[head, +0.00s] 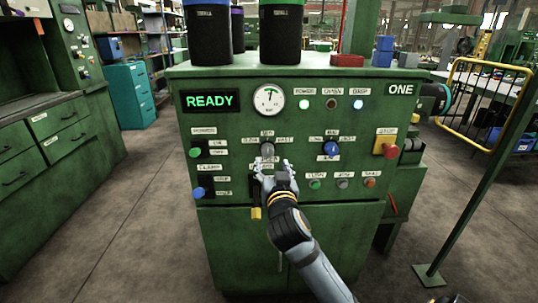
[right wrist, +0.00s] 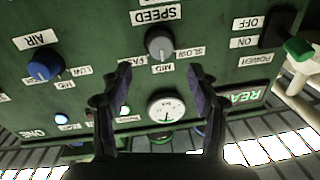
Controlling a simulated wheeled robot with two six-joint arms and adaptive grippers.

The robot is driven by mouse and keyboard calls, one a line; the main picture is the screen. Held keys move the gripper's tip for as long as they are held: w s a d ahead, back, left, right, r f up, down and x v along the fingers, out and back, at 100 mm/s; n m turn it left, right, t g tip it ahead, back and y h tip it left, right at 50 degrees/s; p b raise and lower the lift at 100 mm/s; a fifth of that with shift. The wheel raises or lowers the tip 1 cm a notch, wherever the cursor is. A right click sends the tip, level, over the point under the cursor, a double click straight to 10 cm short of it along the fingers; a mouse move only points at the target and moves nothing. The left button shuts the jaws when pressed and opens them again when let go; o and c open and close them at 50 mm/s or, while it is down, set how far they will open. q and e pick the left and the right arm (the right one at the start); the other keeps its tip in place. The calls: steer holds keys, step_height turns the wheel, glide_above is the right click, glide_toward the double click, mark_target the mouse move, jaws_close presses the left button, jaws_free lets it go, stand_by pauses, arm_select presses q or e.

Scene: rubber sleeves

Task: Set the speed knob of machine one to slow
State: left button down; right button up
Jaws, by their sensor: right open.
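Machine one (head: 225,175) is a green cabinet with "ONE" at its upper right and a lit "READY" display (head: 210,101). Its grey speed knob (head: 267,149) sits below the dial gauge, with SLOW, MED and FAST labels around it. In the right wrist view, which is upside down, the speed knob (right wrist: 159,43) shows whole, with nothing gripping it; its mark seems to point towards MED, but is small. My right gripper (head: 274,166) is just in front of and below the knob. In the right wrist view its fingers (right wrist: 160,80) are apart and empty. My left gripper is out of view.
The blue air knob (head: 331,148) is right of the speed knob. The power switch with a green tip (head: 195,152) is left of it. A red stop button (head: 389,152) is at the right. Black sleeves (head: 282,35) stand on top of the machine.

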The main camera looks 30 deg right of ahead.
mark_target(268, 152)
steer(key=x, duration=0.7)
steer(key=shift+w+f, duration=0.1)
steer(key=shift+w, duration=0.05)
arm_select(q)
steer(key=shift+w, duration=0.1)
arm_select(e)
steer(key=c, duration=1.2)
steer(key=shift+o, duration=0.2)
steer(key=shift+r+n+p, duration=0.25)
steer(key=shift+n+p, duration=0.55)
steer(key=shift+p, duration=0.3)
steer(key=n+p, duration=0.6)
steer(key=p, duration=0.1)
steer(key=shift+a+g, duration=0.1)
steer(key=shift+g, duration=0.2)
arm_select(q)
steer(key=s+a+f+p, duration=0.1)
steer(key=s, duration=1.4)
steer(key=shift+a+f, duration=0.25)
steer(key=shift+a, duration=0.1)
arm_select(e)
steer(key=shift+f+n, duration=0.1)
steer(key=shift+n, duration=0.9)
arm_select(q)
steer(key=shift+p, duration=0.3)
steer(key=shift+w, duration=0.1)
arm_select(e)
steer(key=shift+f, duration=0.1)
steer(key=o, duration=1.2)
steer(key=shift+c, duration=0.2)
